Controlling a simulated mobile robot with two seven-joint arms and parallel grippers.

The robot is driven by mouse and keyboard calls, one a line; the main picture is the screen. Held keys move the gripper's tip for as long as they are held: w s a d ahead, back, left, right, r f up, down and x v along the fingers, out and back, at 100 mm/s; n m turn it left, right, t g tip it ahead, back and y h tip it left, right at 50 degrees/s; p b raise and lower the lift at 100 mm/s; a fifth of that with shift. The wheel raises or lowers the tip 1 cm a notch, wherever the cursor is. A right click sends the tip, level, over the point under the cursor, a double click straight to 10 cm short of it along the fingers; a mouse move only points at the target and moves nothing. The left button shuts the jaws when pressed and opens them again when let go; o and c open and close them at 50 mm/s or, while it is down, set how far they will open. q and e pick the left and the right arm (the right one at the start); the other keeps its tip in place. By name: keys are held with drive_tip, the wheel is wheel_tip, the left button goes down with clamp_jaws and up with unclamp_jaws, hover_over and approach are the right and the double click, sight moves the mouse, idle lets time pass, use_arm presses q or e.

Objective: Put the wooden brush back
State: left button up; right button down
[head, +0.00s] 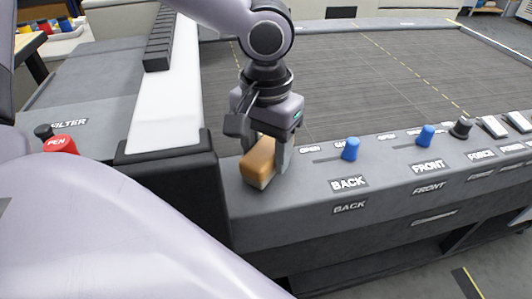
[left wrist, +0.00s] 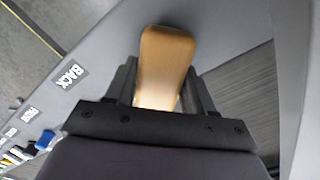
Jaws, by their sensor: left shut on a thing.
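The wooden brush (head: 257,164) is a small tan block with a paler lower edge. My left gripper (head: 268,150) is shut on it and points down over the grey front ledge of the machine, left of the BACK label. In the left wrist view the brush (left wrist: 165,62) sticks out between the two dark fingers of my left gripper (left wrist: 158,98). I cannot tell whether the brush touches the ledge. My right gripper is not in view.
The grey control ledge (head: 310,183) carries blue knobs (head: 351,149) and a black knob (head: 461,128) to the right. A black box-like corner (head: 180,185) stands just left of the brush. A red knob (head: 60,145) sits at far left. The wide slatted bed (head: 350,80) behind is clear.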

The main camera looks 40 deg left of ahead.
sight(266, 149)
use_arm(q)
drive_tip(key=shift+f, duration=0.3)
drive_tip(key=shift+f, duration=0.15)
drive_tip(key=o, duration=0.9)
drive_tip(key=shift+o, duration=0.2)
wheel_tip(266, 149, up, 12)
drive_tip(key=p, duration=0.2)
drive_tip(key=shift+r, duration=0.2)
drive_tip(key=shift+s, duration=0.1)
